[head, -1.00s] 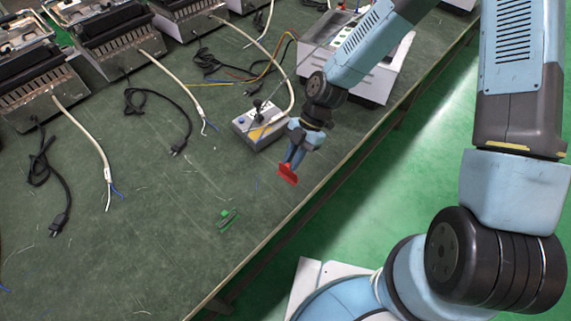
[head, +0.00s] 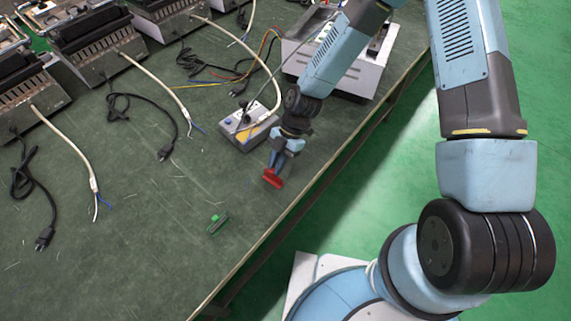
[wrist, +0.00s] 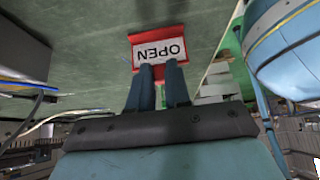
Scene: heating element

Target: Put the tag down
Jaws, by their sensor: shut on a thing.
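The tag is red with a white face that reads "OPEN", upside down in the wrist view (wrist: 160,50). In the head view the red tag (head: 272,178) shows at the tip of my gripper (head: 276,164). My gripper is shut on the tag's edge; its two blue fingers also show in the wrist view (wrist: 159,72). The tag is over the green worktable (head: 150,235), near its right edge. I cannot tell whether the tag touches the surface.
A small green piece (head: 217,222) lies on the table left of and nearer than the tag. A grey control box (head: 248,127) stands just behind my gripper. Heating devices with cables (head: 95,50) line the far left. The table's near left is mostly clear.

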